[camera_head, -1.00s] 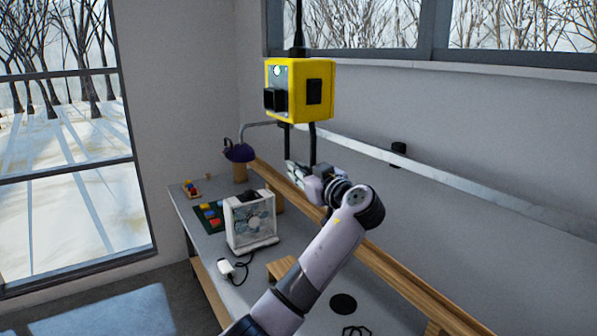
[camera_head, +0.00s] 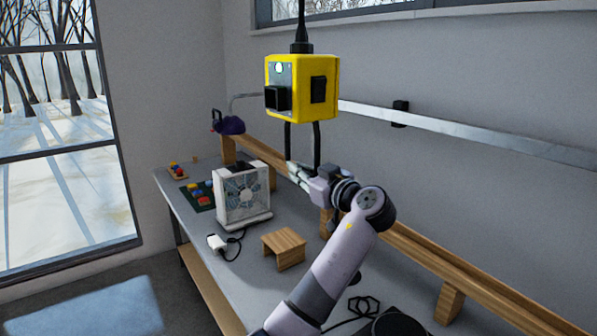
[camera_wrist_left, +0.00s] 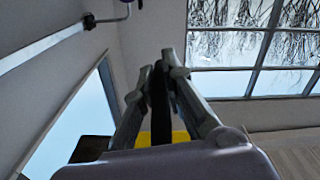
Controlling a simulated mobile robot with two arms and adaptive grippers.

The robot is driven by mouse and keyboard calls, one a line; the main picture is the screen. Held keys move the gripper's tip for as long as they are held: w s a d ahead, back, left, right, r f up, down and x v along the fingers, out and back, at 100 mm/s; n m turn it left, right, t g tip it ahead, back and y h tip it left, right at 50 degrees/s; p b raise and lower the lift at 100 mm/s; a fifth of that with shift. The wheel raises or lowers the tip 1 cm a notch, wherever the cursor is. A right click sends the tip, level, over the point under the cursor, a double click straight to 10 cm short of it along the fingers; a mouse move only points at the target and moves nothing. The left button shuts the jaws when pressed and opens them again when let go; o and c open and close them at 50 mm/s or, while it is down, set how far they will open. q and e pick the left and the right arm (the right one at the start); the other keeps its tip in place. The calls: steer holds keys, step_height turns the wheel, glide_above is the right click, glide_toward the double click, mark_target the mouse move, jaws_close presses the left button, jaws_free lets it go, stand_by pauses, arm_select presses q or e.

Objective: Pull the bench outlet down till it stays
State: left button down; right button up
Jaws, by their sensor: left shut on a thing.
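The bench outlet (camera_head: 286,94) is a yellow box with dark sockets and a small green light, hanging from a black cord above the bench. A black handle (camera_head: 317,140) with two legs hangs below it. My left gripper (camera_head: 305,171) is at the lower end of the handle, shut on it. In the left wrist view my fingers (camera_wrist_left: 160,75) close on the black handle bar (camera_wrist_left: 160,105), with part of the yellow outlet (camera_wrist_left: 178,137) behind. The bottom of the handle is partly hidden by my fingers. My right gripper is not in view.
The grey bench (camera_head: 245,291) below carries a white fan box (camera_head: 243,192), a small wooden stand (camera_head: 284,248), a white plug (camera_head: 216,242) and coloured blocks (camera_head: 200,194). A metal rail (camera_head: 460,130) runs along the wall behind. Open air surrounds the outlet.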

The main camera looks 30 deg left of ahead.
arm_select(q)
steer(key=c, duration=2)
jaws_free()
steer(key=shift+f, duration=0.1)
steer(key=o, duration=0.3)
steer(key=shift+w+f, duration=0.1)
steer(key=shift+o, duration=0.2)
steer(key=shift+s+r, duration=0.25)
steer(key=shift+s, duration=0.1)
steer(key=shift+d+f, duration=0.1)
steer(key=shift+d, duration=0.35)
steer(key=v, duration=1.1)
steer(key=shift+s, duration=0.2)
steer(key=shift+a, duration=0.1)
